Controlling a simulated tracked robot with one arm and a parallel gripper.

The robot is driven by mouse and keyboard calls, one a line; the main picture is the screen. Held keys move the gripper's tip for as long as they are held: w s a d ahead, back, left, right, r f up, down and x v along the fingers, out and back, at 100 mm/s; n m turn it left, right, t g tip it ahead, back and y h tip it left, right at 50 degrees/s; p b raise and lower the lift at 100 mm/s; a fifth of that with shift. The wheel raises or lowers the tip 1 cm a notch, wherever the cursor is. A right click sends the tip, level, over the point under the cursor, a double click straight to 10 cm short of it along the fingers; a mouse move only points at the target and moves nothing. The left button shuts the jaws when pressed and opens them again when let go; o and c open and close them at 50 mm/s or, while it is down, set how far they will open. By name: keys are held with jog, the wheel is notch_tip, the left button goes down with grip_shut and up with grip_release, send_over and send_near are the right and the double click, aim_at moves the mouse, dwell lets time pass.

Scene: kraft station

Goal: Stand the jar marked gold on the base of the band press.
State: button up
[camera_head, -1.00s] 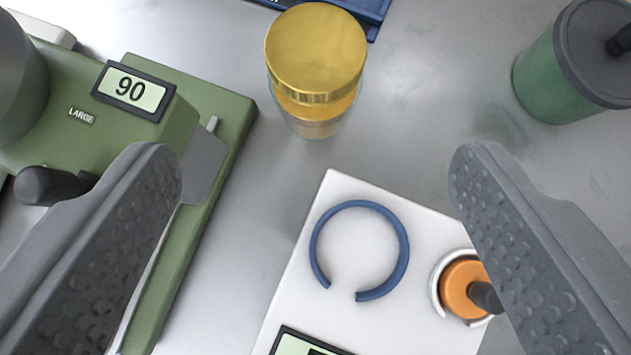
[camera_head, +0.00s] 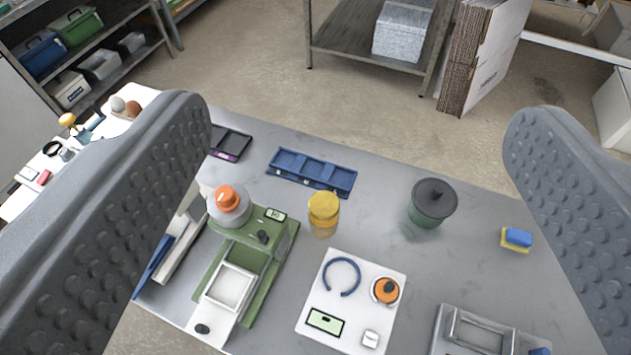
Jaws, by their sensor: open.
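The blue ring is empty. I cannot tell from the picture whether this plate or the green machine (camera_head: 254,231) to its left is the band press. My gripper (camera_head: 358,115) is open and empty, high above the table, its fingers far apart and touching nothing.
A blue divided tray (camera_head: 311,172) lies behind the jar. A metal frame (camera_head: 472,328) sits at the front right. Table around the jar is clear.

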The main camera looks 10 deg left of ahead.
jog(key=w+f+g+p, duration=0.1)
jog(key=w+f+p, duration=0.1)
jog(key=w+f, duration=0.5)
jog(key=g+p, duration=0.5)
jog(key=p, duration=0.2)
send_over(324, 207)
jog(key=s, duration=1.1)
notch_tip(324, 207, down, 28)
jog(key=shift+n+y, duration=0.3)
jog(key=shift+n, duration=0.1)
jog(key=shift+d+p+x, duration=0.2)
jog(key=shift+p+x, duration=0.15)
jog(key=shift+x, duration=4.1)
jog(key=shift+w+f, duration=0.25)
jog(key=shift+w, duration=0.25)
jog(key=shift+w+p+x, duration=0.2)
jog(key=shift+p+x, duration=0.25)
jog(key=shift+x, duration=1.6)
jog(key=shift+d+r, duration=0.15)
jog(key=shift+r, duration=0.05)
